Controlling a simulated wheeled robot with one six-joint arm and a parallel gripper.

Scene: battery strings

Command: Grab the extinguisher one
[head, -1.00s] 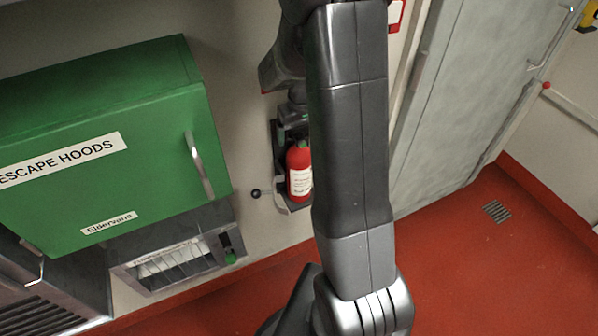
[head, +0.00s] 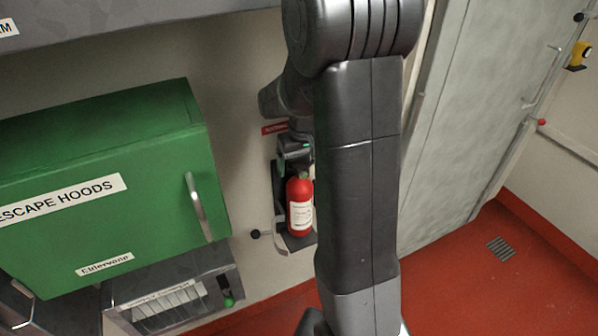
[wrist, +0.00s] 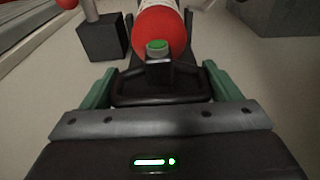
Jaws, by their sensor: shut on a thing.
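The red extinguisher (head: 299,207) with a white label stands upright at a dark wall bracket (head: 281,215), left of my arm in the head view. In the wrist view its red body (wrist: 158,28) is at the top centre, with a green button and a dark handle (wrist: 160,92) in front. My gripper (wrist: 159,78) has its green fingers on either side of this handle and is shut on it. In the head view my gripper (head: 293,152) is at the extinguisher's top. My arm hides part of the extinguisher's right side.
A green escape hoods cabinet (head: 100,190) with a handle is on the left, above a grey unit (head: 170,300). A small dark knob (head: 255,234) is left of the bracket. A grey door (head: 480,100) is on the right.

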